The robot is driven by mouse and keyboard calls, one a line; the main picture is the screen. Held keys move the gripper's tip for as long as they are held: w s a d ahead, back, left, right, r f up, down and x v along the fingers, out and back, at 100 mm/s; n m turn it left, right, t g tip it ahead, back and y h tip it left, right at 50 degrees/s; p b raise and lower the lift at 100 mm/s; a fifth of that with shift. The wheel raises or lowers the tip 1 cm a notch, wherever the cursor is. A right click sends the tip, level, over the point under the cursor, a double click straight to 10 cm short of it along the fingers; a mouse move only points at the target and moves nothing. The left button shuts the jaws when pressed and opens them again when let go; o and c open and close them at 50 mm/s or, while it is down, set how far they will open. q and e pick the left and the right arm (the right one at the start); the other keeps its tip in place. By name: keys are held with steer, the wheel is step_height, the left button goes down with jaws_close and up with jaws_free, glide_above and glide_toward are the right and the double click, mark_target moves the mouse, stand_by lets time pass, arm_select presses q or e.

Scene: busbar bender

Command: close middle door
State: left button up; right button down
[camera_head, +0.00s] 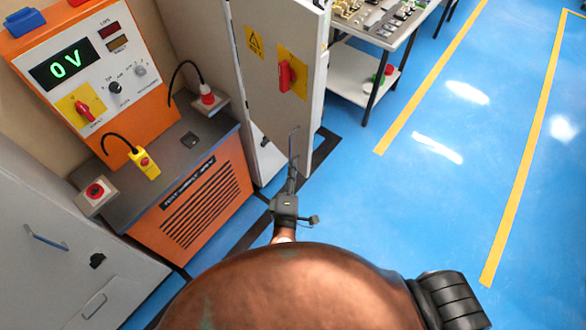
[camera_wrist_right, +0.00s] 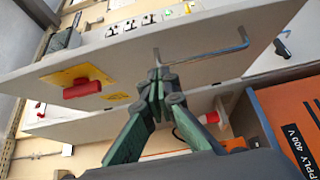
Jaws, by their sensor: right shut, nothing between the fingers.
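The middle door (camera_head: 270,110) is a light grey panel with a yellow plate, a red rotary switch (camera_head: 286,74) and a thin bar handle (camera_head: 294,148). It stands ajar, out from its cabinet. My right gripper (camera_head: 291,184) is at the lower part of the door, close to the handle. In the right wrist view, the shut, empty fingers (camera_wrist_right: 160,80) point at the door panel (camera_wrist_right: 125,68), beside the bent handle (camera_wrist_right: 205,52). I cannot tell whether they touch it. My left gripper is not in view.
An orange power supply unit (camera_head: 195,195) with a 0 V display stands left of the door. A grey cabinet (camera_head: 60,240) with a blue handle is at lower left. A white table (camera_head: 350,70) with parts stands behind on the right. The blue floor (camera_head: 440,190) at right is clear.

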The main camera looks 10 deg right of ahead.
glide_toward(305, 134)
steer(key=w+a, duration=0.2)
steer(key=w, duration=0.1)
steer(key=d, duration=0.1)
steer(key=w+d+p, duration=0.1)
steer(key=d, duration=0.1)
steer(key=shift+w+d+r, duration=0.1)
steer(key=shift+w+r, duration=0.2)
steer(key=shift+w, duration=0.05)
steer(key=shift+w+d, duration=0.2)
steer(key=shift+d, duration=0.25)
